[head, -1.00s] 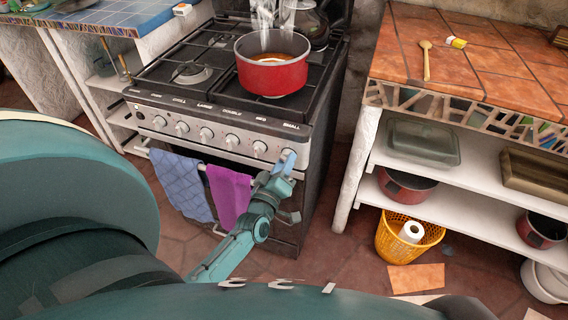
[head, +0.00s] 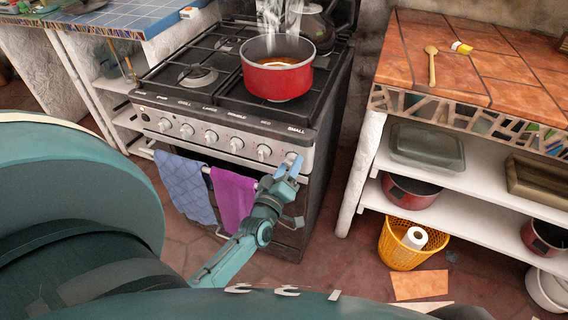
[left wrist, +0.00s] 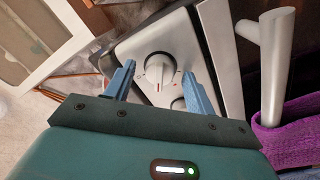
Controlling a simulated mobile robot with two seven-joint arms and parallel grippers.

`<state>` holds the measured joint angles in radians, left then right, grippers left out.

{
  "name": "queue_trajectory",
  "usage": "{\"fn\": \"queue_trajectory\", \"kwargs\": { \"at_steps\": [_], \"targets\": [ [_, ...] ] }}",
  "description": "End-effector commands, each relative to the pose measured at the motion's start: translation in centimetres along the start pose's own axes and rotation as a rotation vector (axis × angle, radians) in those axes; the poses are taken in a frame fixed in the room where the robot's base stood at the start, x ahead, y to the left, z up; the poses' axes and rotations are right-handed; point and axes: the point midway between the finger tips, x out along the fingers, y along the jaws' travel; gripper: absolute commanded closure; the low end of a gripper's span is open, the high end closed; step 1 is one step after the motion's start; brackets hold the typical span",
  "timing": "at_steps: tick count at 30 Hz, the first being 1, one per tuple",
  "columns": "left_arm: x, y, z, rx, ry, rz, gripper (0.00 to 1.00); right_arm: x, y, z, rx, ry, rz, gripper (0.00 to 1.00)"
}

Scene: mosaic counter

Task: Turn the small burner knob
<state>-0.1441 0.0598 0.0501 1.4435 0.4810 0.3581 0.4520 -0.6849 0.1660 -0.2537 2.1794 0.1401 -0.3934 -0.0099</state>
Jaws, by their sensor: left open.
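The small burner knob (head: 290,157) is the rightmost of the row on the stove front, below the "SMALL" label. In the left wrist view the round silver knob (left wrist: 157,68) sits between my fingers, with a gap on each side. My left gripper (head: 289,168) is at this knob, partly covering it in the head view. The left gripper also shows in the left wrist view (left wrist: 158,72), open with its blue fingers pointing at the panel. It holds nothing. My right gripper is out of view.
A steaming red pot (head: 277,80) stands on the black stove top (head: 205,90). Below the knobs is an oven rail with a blue towel (head: 185,186) and a purple towel (head: 233,192). A tiled counter (head: 455,65) with shelves stands at right, a yellow basket (head: 400,252) under it.

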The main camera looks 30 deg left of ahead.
Motion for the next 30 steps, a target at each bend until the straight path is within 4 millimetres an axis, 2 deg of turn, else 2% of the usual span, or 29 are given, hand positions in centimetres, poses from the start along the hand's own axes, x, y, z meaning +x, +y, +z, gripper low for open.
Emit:
{"fn": "queue_trajectory", "kwargs": {
  "at_steps": [5, 12, 18, 24, 30],
  "targets": [
    [-2.2, -0.1, 0.1, 0.000, -0.004, -0.003, 0.45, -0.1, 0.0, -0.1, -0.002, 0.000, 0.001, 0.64],
    [-7.7, -0.1, 0.1, 0.001, -0.003, -0.004, 0.45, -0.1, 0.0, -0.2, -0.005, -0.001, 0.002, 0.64],
    [-11.3, -0.1, 0.1, 0.000, -0.003, -0.002, 0.45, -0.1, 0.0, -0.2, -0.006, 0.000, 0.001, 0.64],
    [-12.9, 0.0, 0.0, 0.000, -0.001, -0.001, 0.45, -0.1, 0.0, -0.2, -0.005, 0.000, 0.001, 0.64],
    [-13.1, 0.0, 0.0, 0.000, 0.000, 0.000, 0.45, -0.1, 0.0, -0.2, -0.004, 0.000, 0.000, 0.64]
  ]
}}
